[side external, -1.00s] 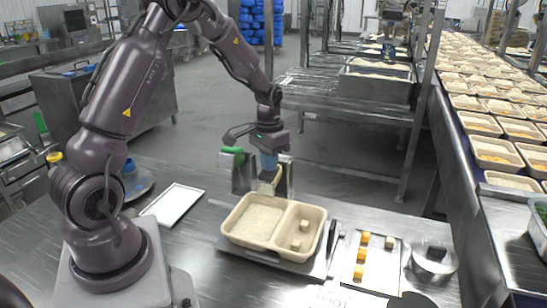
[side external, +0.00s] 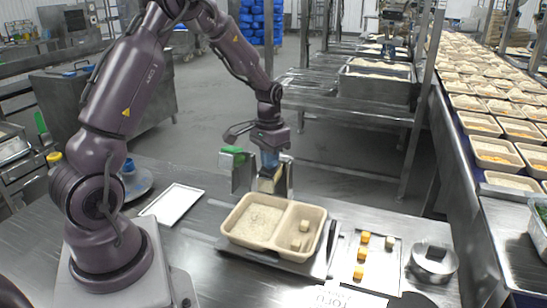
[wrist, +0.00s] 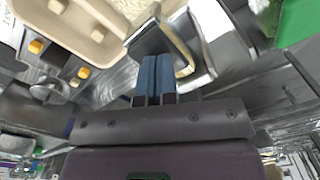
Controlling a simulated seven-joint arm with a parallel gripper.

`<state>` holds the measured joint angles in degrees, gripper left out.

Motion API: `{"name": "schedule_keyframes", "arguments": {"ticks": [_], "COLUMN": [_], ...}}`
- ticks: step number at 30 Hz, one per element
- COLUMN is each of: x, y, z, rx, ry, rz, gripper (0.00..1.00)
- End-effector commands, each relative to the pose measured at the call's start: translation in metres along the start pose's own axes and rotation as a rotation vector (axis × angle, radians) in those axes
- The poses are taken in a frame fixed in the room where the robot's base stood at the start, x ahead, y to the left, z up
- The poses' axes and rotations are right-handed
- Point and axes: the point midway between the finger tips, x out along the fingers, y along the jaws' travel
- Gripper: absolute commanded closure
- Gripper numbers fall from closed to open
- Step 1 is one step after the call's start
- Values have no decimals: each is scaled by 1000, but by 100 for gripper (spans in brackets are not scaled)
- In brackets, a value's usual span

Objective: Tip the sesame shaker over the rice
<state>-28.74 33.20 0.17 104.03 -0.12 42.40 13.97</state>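Pale cubes (side external: 304,226) sit in the right compartment. My gripper (side external: 269,163) hangs behind and above the tray's back edge. In the wrist view its blue fingertips (wrist: 155,72) are close together at a grey metal piece with a cream-edged opening, which I take for the sesame shaker (wrist: 150,40). The shaker looks tilted; its contents and the exact grip are hidden.
Metal plates and a green item (side external: 231,150) stand beside my gripper. A metal tray with orange and pale cubes (side external: 362,254) and a round steel container (side external: 434,260) are to the right. A white-topped flat tray (side external: 172,204) lies left. A conveyor of filled trays runs at far right.

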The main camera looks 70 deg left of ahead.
Motion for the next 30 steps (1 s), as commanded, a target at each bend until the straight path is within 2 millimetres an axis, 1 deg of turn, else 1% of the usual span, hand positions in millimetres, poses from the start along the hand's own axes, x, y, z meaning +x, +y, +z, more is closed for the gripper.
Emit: {"name": "schedule_keyframes", "arguments": {"ticks": [21, 30], "x": [-47, -50], "y": [-6, -7], "z": [-10, -11], "rx": [0, 0], "ry": [-5, -6], "rz": [1, 2], "gripper": [100, 100]}}
